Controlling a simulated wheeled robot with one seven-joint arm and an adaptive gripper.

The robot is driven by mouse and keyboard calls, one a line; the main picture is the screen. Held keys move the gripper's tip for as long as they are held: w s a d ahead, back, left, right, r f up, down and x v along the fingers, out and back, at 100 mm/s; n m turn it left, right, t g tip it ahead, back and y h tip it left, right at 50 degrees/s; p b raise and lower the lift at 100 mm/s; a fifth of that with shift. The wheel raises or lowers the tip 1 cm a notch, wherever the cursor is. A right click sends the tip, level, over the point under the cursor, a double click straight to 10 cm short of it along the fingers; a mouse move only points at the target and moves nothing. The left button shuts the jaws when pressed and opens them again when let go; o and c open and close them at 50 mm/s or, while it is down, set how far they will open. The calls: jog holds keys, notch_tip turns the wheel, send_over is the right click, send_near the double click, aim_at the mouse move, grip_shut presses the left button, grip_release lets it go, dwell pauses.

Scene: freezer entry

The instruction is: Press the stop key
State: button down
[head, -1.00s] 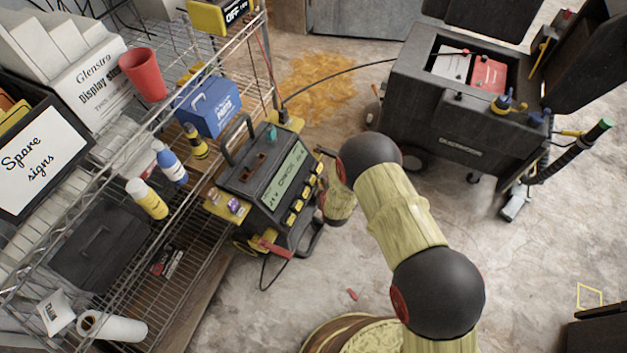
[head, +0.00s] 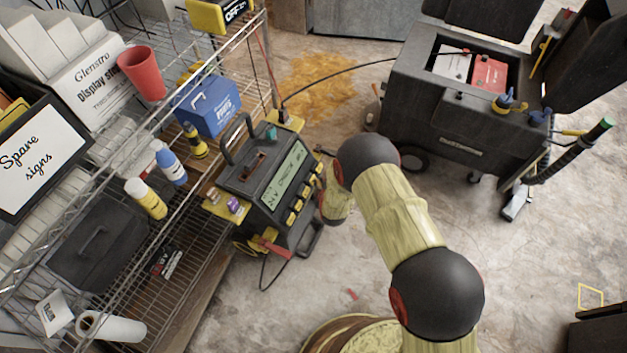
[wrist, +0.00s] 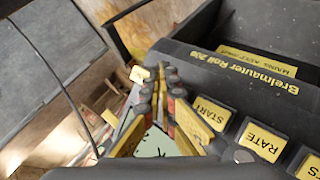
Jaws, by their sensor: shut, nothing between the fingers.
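A dark charger-like machine (head: 262,178) with a pale green display (head: 289,172) stands beside the wire shelf in the head view. Several yellow keys (head: 297,206) line its right edge. In the wrist view, keys read START (wrist: 210,113) and RATE (wrist: 263,141); another is cut off at the right edge. I cannot read a stop key in either view; my fingers cover part of the panel. My gripper (wrist: 163,70) is shut and empty, with its fingers beside the START key. I cannot tell if it touches the panel. In the head view, my arm mostly hides the gripper.
The wire shelf (head: 190,255) at left holds a red cup (head: 141,73), a blue box (head: 209,106) and bottles. A black wheeled machine (head: 455,110) stands at back right, with a dark cable running left from it.

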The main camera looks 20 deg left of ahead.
jog(key=shift+a+f+b, duration=0.2)
jog(key=shift+a+b, duration=0.15)
jog(key=shift+a, duration=0.05)
dwell(0.7)
dwell(0.3)
jog(key=shift+d+r+p, duration=0.4)
jog(key=shift+d+r, duration=0.05)
jog(key=shift+d, duration=0.3)
jog(key=shift+s+d+r+p, duration=0.1)
jog(key=shift+d+r+p, duration=0.55)
jog(key=shift+d, duration=0.45)
jog(key=shift+s+d+r+p, duration=0.1)
jog(key=shift+d+r+p, duration=0.5)
jog(key=shift+d, duration=0.45)
jog(key=shift+r, duration=0.1)
